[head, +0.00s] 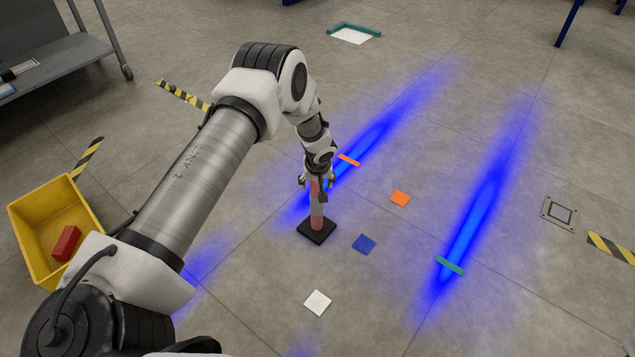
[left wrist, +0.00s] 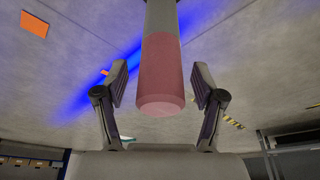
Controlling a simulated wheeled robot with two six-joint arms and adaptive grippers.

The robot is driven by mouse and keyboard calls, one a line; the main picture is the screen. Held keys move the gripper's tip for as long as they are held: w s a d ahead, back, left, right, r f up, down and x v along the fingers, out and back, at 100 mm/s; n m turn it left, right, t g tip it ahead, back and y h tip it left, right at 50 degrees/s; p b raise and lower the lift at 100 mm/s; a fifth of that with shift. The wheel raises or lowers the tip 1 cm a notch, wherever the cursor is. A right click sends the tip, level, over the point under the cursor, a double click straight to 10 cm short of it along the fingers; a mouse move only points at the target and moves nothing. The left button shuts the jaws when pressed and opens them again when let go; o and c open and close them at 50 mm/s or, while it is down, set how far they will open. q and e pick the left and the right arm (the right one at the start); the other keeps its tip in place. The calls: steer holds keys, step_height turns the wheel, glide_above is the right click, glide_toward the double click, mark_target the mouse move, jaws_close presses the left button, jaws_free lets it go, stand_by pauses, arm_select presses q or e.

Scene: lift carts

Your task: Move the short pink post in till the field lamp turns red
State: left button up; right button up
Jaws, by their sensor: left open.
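The short pink post (head: 317,216) stands upright on a square black base (head: 316,232) on the floor, in the middle of the head view. Its pink end (left wrist: 160,85) fills the middle of the left wrist view, with a grey part beyond it. My left gripper (head: 317,187) is at the upper part of the post. Its jaws (left wrist: 160,72) are open, one finger on each side of the post with visible gaps. The field lamp itself I cannot pick out; blue light streaks (head: 475,222) lie on the floor. My right gripper is not in view.
A green strip (head: 450,265) crosses the right streak. A yellow bin (head: 88,190) with a red block (head: 67,243) stands left. A grey cart (head: 75,52) is at upper left.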

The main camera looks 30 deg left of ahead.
arm_select(q)
steer(key=shift+w+f, duration=0.1)
steer(key=shift+f, duration=0.2)
steer(key=shift+r, duration=0.1)
jaws_close()
steer(key=shift+r+p, duration=0.3)
steer(key=shift+p, duration=0.2)
